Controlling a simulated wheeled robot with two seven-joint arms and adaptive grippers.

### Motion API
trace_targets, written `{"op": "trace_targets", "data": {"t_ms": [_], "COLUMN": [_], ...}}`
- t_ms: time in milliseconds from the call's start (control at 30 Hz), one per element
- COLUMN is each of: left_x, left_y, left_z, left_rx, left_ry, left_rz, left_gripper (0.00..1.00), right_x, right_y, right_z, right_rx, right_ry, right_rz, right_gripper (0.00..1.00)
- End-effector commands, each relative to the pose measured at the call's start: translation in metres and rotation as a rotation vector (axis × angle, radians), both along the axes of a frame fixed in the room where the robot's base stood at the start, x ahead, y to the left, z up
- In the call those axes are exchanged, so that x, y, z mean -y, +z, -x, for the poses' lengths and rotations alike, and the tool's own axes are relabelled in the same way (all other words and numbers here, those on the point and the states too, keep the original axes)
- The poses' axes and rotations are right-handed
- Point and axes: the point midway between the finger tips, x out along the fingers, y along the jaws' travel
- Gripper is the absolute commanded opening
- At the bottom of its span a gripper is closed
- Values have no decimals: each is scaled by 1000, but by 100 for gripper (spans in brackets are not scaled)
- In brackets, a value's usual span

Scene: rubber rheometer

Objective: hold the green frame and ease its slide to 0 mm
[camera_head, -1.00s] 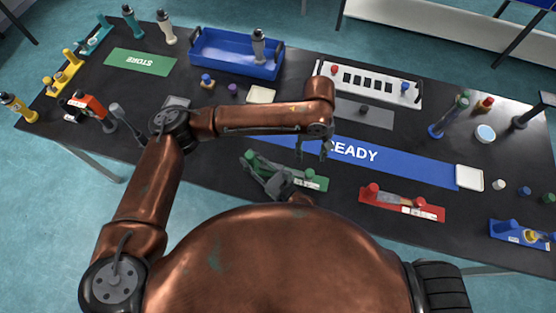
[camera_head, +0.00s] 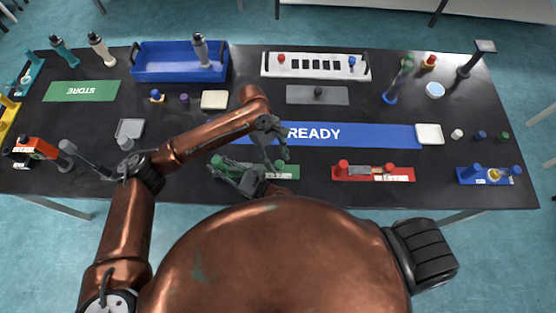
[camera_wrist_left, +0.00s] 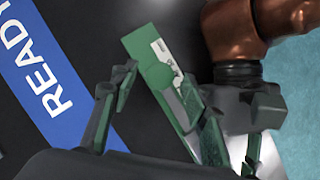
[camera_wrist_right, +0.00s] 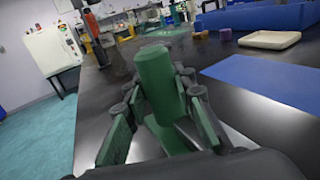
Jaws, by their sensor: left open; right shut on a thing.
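The green frame (camera_head: 289,172) lies on the black table, just in front of the blue READY strip. Its green post (camera_head: 217,161) stands at the left end; a white label shows at the right. My right gripper (camera_head: 228,172) is shut on this post, which stands between its fingers in the right wrist view (camera_wrist_right: 155,80). My left gripper (camera_head: 277,158) is open and empty, above the frame's middle and right part. In the left wrist view the frame (camera_wrist_left: 150,42) shows beyond and between the open fingers. The slide and its reading are hidden by my grippers.
The red frame (camera_head: 345,175) lies to the right, and a blue frame (camera_head: 490,180) farther right. The blue READY strip (camera_head: 370,135) runs behind them. A blue bin (camera_head: 150,72) and a white slotted rack (camera_head: 300,72) stand at the back.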

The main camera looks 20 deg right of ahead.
Motion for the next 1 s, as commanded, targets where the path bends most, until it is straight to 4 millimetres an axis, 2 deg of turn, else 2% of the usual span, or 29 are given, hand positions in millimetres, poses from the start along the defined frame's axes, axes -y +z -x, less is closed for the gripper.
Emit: {"op": "trace_targets", "data": {"t_ms": [133,433,1000], "left_x": [2,2,2], "left_y": [-7,-9,-8], "left_z": [3,3,3], "left_rx": [1,1,1], "left_ry": [-1,-1,-1], "left_rz": [1,1,1], "left_gripper": [42,41,2], "right_x": [0,0,0], "right_y": [0,0,0], "right_z": [0,0,0], "right_rx": [-1,-1,-1], "right_ry": [0,0,0], "right_rz": [1,1,1], "right_gripper": [0,0,0]}}
